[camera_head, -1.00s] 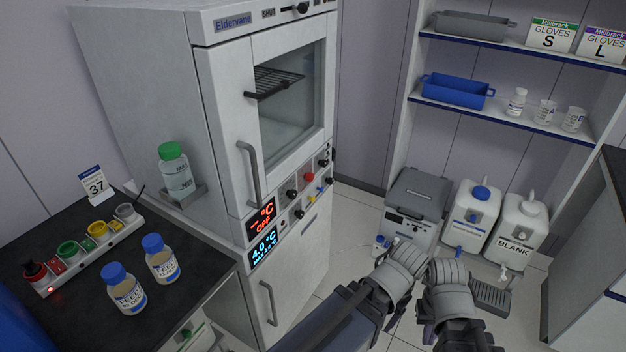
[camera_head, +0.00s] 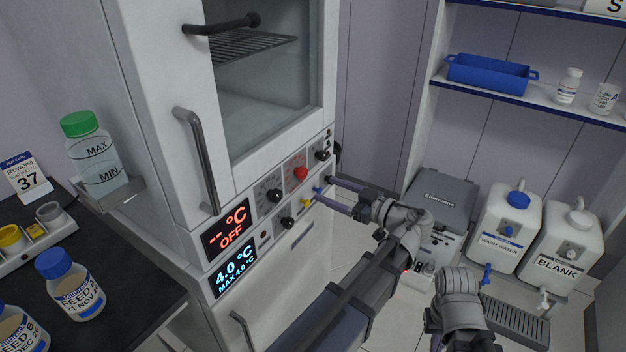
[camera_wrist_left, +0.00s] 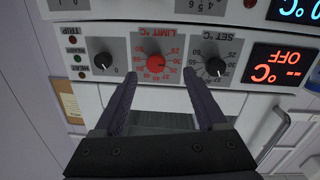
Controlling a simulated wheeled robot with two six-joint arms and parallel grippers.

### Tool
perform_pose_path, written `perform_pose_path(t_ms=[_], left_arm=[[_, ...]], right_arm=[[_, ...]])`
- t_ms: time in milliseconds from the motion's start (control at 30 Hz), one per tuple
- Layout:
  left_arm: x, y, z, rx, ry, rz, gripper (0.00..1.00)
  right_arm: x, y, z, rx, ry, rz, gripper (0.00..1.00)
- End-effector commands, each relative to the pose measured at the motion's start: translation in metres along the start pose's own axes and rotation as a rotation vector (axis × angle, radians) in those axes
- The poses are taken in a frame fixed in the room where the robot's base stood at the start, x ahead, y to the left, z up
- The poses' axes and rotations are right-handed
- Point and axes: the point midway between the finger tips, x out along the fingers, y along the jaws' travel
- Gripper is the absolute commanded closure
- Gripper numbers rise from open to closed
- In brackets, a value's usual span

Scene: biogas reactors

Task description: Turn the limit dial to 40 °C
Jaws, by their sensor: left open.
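The limit dial is a red knob (camera_head: 301,173) on the white cabinet's control panel, and it also shows in the left wrist view (camera_wrist_left: 155,63), labelled LIMIT °C. That view shows the panel upside down. The knob's pointer is too small to read. My left gripper (camera_head: 322,187) is open and empty, in front of the panel, low and right of the red knob in the head view. In the left wrist view its fingers (camera_wrist_left: 161,73) point at the panel on either side of the red knob, apart from it. My right arm shows at lower right, but its gripper does not.
The black SET knob (camera_head: 275,195) and another black knob (camera_head: 322,155) flank the dial. A display (camera_head: 229,229) reads OFF; another (camera_head: 233,269) reads 4.0 °C. Canisters (camera_head: 508,226) stand at right.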

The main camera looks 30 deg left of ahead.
Motion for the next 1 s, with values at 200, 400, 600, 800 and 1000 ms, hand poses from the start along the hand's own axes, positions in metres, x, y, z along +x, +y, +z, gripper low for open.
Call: perform_pose_path(t_ms=[200, 400, 600, 800, 1000], left_arm=[[0.002, 0.003, -0.006, -0.067, 0.052, 0.004, 0.26], [0.019, 0.002, -0.007, -0.065, 0.05, 0.001, 0.26], [0.05, 0.002, -0.008, -0.064, 0.049, 0.0, 0.26], [0.072, 0.003, -0.009, -0.063, 0.049, 0.002, 0.26], [0.08, 0.003, -0.009, -0.063, 0.048, 0.003, 0.26]], right_arm=[[0.005, -0.001, 0.0, 0.0, 0.0, 0.0, 1.0], [0.005, -0.001, 0.0, 0.0, 0.0, 0.0, 1.0], [0.005, -0.001, 0.0, 0.0, 0.0, 0.0, 1.0], [0.005, -0.001, 0.0, 0.0, 0.0, 0.0, 1.0], [0.005, -0.001, 0.0, 0.0, 0.0, 0.0, 1.0]])
